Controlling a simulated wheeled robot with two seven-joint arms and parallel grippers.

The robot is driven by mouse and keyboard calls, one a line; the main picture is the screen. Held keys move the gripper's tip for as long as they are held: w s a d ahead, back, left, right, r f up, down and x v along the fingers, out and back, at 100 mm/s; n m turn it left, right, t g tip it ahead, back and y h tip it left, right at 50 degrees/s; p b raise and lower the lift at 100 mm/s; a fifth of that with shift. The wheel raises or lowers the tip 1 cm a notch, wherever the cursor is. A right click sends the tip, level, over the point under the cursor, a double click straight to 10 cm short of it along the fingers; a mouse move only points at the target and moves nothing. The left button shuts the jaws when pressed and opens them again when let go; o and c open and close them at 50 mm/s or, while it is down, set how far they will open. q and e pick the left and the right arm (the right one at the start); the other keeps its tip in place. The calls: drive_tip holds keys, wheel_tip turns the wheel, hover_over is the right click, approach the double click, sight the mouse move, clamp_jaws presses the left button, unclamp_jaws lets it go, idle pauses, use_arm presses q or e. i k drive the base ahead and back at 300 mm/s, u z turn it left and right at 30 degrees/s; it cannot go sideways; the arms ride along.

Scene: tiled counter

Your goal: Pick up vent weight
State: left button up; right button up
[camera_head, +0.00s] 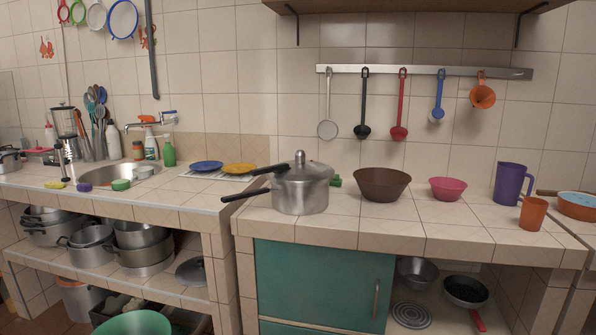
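A silver pressure cooker (300,195) stands on the tiled counter (400,225), left of a brown bowl. Its lid is on, and its black handles (246,195) point left. A small upright metal piece (300,157) stands on top of the lid; it appears to be the vent weight, but it is too small to tell for certain. A small green object (335,181) shows at the cooker's right side, partly hidden by it. Neither of my grippers is in view.
Right of the cooker are the brown bowl (382,185), a pink bowl (447,189), a purple jug (510,184) and an orange cup (533,214). Utensils hang from a wall rail (424,72). A sink (109,175) lies left. The counter's front strip is clear.

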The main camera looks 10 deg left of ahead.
sight(300, 155)
drive_tip(key=u, duration=0.05)
drive_tip(key=i, duration=1.15)
drive_tip(key=u, duration=0.85)
